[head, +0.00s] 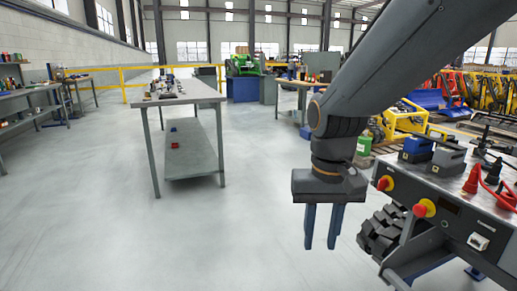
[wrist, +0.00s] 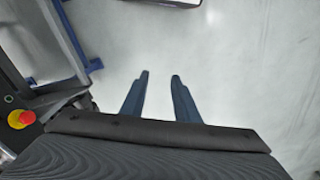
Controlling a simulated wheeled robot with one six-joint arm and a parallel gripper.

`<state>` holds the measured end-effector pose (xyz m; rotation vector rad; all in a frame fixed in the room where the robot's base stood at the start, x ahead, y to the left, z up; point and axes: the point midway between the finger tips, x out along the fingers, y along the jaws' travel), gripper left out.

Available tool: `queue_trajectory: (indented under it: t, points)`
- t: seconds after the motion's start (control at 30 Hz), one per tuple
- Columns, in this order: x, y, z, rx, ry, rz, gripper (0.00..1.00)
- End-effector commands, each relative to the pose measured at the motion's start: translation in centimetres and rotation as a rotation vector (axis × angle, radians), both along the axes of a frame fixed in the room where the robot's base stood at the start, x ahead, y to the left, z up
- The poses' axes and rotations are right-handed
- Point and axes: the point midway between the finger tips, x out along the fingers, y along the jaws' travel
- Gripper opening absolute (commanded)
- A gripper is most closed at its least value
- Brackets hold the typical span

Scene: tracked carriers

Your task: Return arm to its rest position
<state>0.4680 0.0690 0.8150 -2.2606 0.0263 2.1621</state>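My gripper (head: 321,246) hangs pointing down in the head view, at the end of my dark grey arm, which reaches in from the upper right. Its two blue fingers are apart with nothing between them. In the wrist view the gripper (wrist: 160,76) shows the same two fingers over bare pale floor, with a clear gap. My gripper is in free air just left of a tracked machine (head: 455,232) and touches nothing that I can see.
The machine carries red stop buttons, a blue block (head: 417,147) and a grey block (head: 449,158); its button (wrist: 20,119) shows left in the wrist view. A grey worktable (head: 205,92) stands left of centre. Open floor (head: 100,200) lies left.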

Motion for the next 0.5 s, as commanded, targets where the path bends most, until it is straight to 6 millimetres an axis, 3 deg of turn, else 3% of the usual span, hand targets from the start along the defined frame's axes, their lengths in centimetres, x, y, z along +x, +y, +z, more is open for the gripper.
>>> queue_trajectory:
  t: [0.1, 0.4, 0.5]
  points:
    - [-3.4, 1.0, -0.6, 0.018, 0.012, 0.087, 0.28]
    - [-10.3, 2.2, -2.4, 0.057, 0.037, 0.269, 0.28]
    - [-9.9, 1.6, -1.4, 0.051, 0.039, 0.244, 0.28]
